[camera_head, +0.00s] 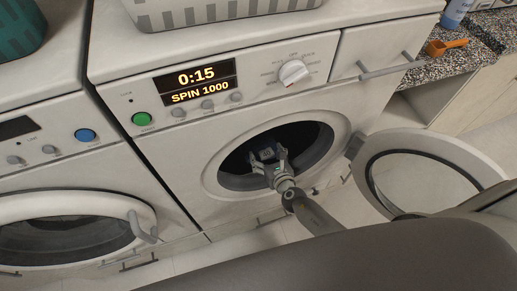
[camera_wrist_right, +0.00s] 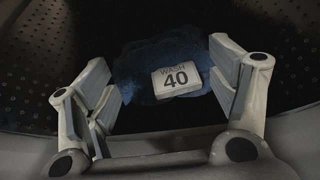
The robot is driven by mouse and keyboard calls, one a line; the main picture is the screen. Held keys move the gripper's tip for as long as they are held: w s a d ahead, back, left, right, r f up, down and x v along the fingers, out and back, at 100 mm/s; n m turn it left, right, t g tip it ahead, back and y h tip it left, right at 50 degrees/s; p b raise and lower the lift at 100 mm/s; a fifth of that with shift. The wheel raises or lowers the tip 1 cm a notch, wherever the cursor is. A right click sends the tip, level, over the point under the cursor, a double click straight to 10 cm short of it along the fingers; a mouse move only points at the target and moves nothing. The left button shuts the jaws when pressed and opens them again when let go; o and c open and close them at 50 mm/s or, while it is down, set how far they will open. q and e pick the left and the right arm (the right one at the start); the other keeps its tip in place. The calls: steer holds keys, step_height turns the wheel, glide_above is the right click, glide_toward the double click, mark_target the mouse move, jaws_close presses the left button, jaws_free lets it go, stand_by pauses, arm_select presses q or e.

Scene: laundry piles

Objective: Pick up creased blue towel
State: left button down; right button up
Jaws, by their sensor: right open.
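The creased blue towel (camera_wrist_right: 138,68) lies in the dark drum of the washing machine, with a white label reading "WASH 40" on it. In the head view a small dark blue part of it (camera_head: 266,153) shows past my right gripper (camera_head: 268,158). The right gripper is at the round door opening and points into the drum. In the right wrist view the right gripper (camera_wrist_right: 168,88) is open, with its fingers on either side of the towel and label. I cannot tell whether the fingers touch the towel. My left gripper is not in view.
The washing machine (camera_head: 185,140) has its round door (camera_head: 470,158) swung open to the right. A second machine (camera_head: 60,160) stands at left with its door shut. Baskets (camera_head: 215,10) sit on top. A speckled counter (camera_head: 425,75) with an orange scoop (camera_head: 445,46) is at right.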

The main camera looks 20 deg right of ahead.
mark_target(259, 143)
steer(key=shift+x, duration=1)
steer(key=x, duration=0.1)
steer(key=b+x, duration=0.1)
steer(key=x, duration=0.2)
steer(key=shift+w+a+r+b, duration=0.2)
steer(key=shift+w+b, duration=0.1)
steer(key=shift+r, duration=0.1)
steer(key=c, duration=1.2)
